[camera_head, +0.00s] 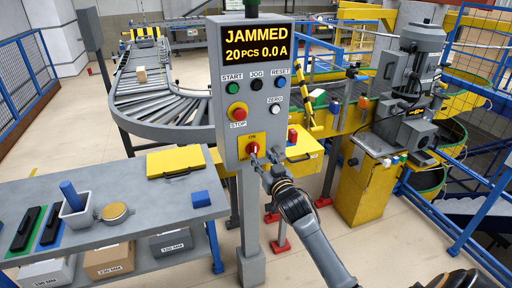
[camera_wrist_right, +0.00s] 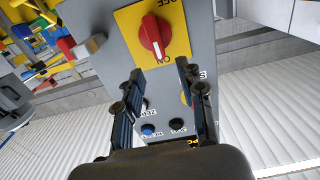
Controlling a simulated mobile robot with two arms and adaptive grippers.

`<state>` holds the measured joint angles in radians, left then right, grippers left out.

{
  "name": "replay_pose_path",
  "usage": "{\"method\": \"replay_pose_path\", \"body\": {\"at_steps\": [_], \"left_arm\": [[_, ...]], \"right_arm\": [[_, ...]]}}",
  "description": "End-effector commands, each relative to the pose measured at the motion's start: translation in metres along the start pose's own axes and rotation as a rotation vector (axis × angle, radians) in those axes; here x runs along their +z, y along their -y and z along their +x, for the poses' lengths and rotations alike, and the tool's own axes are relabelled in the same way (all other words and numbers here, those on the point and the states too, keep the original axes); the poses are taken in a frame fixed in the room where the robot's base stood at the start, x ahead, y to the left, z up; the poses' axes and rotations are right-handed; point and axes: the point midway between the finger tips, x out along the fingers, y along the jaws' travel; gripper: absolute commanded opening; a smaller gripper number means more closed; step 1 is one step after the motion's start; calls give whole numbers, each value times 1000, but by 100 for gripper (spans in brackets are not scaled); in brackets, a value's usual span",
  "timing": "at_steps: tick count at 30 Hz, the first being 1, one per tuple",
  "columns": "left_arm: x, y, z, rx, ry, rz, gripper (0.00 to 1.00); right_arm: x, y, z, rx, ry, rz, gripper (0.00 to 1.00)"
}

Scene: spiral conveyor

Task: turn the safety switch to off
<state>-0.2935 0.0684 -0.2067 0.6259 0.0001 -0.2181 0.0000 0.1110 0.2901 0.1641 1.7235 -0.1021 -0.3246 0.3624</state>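The safety switch is a red rotary knob (camera_head: 253,147) on a yellow plate low on the grey control panel. In the right wrist view, the panel appears upside down, and the knob (camera_wrist_right: 152,36) stands lengthwise between the ON and OFF labels. Its white line runs along that axis, with one end near ON. My right gripper (camera_head: 264,160) is at the panel's lower right, close to the knob. In the wrist view its two fingers (camera_wrist_right: 160,68) are apart with nothing between them. The knob lies just beyond the tips. My left gripper is not in view.
The panel (camera_head: 226,100) also carries a red STOP button (camera_head: 238,111), small buttons and a JAMMED display (camera_head: 254,42). A grey table (camera_head: 130,240) stands left with a yellow case (camera_head: 176,162). A roller conveyor (camera_head: 150,100) curves behind. A machine (camera_head: 405,100) stands right.

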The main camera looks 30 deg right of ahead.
Motion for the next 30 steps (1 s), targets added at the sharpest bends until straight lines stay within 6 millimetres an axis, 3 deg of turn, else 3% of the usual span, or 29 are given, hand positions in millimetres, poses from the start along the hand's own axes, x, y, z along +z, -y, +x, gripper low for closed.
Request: {"method": "replay_pose_path", "body": {"at_steps": [3, 9, 23, 29, 30], "left_arm": [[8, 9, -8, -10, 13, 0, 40], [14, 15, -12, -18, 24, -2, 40], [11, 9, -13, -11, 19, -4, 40], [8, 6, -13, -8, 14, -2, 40], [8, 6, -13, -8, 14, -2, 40]], "right_arm": [[-3, 0, 23, 1, 0, 1, 39], [-1, 0, 47, 1, 1, 0, 39], [0, 0, 58, 0, 0, 0, 39], [0, 0, 57, 0, 1, 0, 0], [0, 0, 57, 0, 1, 0, 0]]}}
